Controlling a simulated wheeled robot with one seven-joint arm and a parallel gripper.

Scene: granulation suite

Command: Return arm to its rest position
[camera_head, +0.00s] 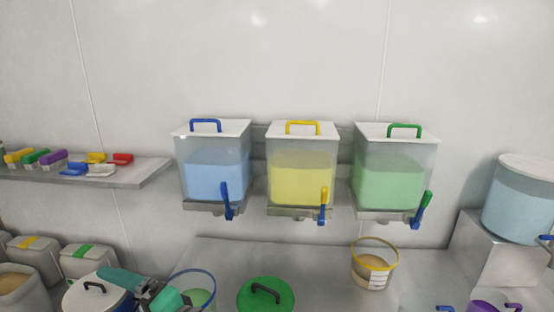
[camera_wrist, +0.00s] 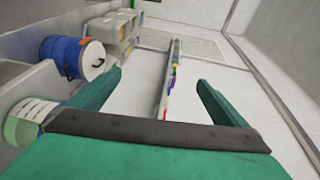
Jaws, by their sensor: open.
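My gripper (camera_wrist: 158,88) has two teal fingers spread well apart with nothing between them in the wrist view. In the head view my gripper (camera_head: 146,291) is at the lower left, in front of a white-lidded container (camera_head: 88,290) and beside a clear bucket with a blue rim (camera_head: 193,289). I cannot tell how far it is from either. The wrist view is tilted. It shows a blue drum with a white lid (camera_wrist: 68,55) and a bucket of green contents (camera_wrist: 24,124) at the left.
Three wall dispensers hold blue (camera_head: 215,180), yellow (camera_head: 302,182) and green (camera_head: 393,184) contents above a bench (camera_head: 325,292). A yellow-rimmed bucket (camera_head: 373,270) and a green lid (camera_head: 265,296) are on the bench. A shelf with scoops (camera_head: 125,177) is at left.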

